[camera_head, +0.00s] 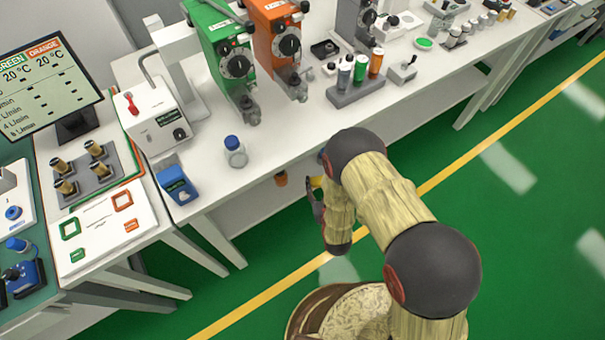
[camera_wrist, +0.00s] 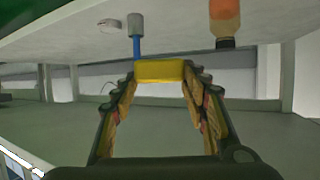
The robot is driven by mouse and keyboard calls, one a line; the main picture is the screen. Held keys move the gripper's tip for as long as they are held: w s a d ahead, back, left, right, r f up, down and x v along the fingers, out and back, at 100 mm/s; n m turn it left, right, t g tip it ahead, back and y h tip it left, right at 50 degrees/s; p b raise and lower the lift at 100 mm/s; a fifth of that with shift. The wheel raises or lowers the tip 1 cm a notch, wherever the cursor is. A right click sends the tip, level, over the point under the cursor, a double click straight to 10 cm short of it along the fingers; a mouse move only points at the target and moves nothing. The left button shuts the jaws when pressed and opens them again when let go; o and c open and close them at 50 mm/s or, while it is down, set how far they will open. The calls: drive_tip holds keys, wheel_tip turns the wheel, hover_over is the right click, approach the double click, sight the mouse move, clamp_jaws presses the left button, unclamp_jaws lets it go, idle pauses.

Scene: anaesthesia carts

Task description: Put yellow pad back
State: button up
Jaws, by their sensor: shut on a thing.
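The yellow pad (camera_wrist: 160,71) is held between the two fingertips of my gripper (camera_wrist: 160,84) in the wrist view. It is a small, flat-faced yellow block, and the fingers touch its two sides. In the head view, my gripper (camera_head: 318,202) is just off the front edge of the white bench, low beside it. A bit of the yellow pad (camera_head: 317,182) shows there, and my arm hides the rest. I cannot tell which spot the pad belongs to.
The white bench (camera_head: 290,130) bears a blue-capped jar (camera_head: 235,152) and green and orange units. Green floor is free at right.

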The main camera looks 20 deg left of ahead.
drive_tip(key=w+a+f+b, duration=0.3)
drive_tip(key=w+a+f, duration=0.1)
drive_tip(key=w+a, duration=0.15)
drive_tip(key=b, duration=0.3)
hover_over(303, 176)
wheel_tip(303, 176, down, 5)
drive_tip(key=shift+s+d+r, duration=0.1)
drive_tip(key=shift+s+d, duration=0.05)
drive_tip(key=shift+f, duration=0.3)
drive_tip(key=shift+w+a+f+b, duration=0.15)
drive_tip(key=shift+f+b, duration=0.25)
drive_tip(key=shift+f, duration=0.45)
drive_tip(key=shift+w+a+f+b, duration=0.1)
drive_tip(key=shift+f+b, duration=0.25)
drive_tip(key=shift+f, duration=0.45)
drive_tip(key=shift+f, duration=0.1)
drive_tip(key=o, duration=1)
